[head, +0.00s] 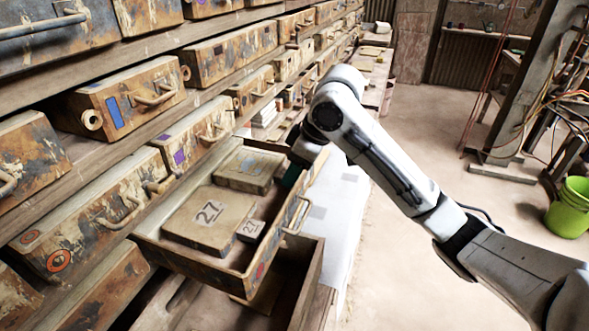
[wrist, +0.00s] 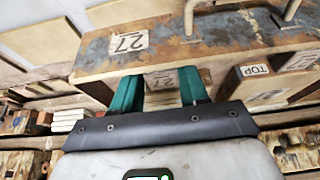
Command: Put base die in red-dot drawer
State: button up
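In the head view, a pulled-out drawer (head: 163,254) has a faint red dot at the right of its front. In it lie a large flat tan block marked 27 (head: 208,219), a small block marked 27 (head: 250,230) and a tan block with bluish marks (head: 248,168). I cannot tell which is the base die. A closed drawer (head: 100,226) at left bears a clear red dot. My gripper (wrist: 160,88) has green fingers set apart at the drawer's far right corner, mostly hidden by my arm. Tan material shows between the fingers; whether it is held is unclear.
A lower drawer (head: 312,290) is also open beneath the first. Rows of worn drawers with handles line the left wall. A block marked TOP (wrist: 253,72) shows in the wrist view. A green bucket (head: 570,208) stands at right. The floor (head: 440,130) between is clear.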

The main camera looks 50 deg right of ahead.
jog(key=o, duration=0.4)
jog(key=shift+s+f, duration=0.15)
jog(key=shift+f, duration=0.35)
jog(key=v, duration=1.1)
jog(key=shift+d+r, duration=0.1)
jog(key=shift+r, duration=0.3)
jog(key=shift+w, duration=0.2)
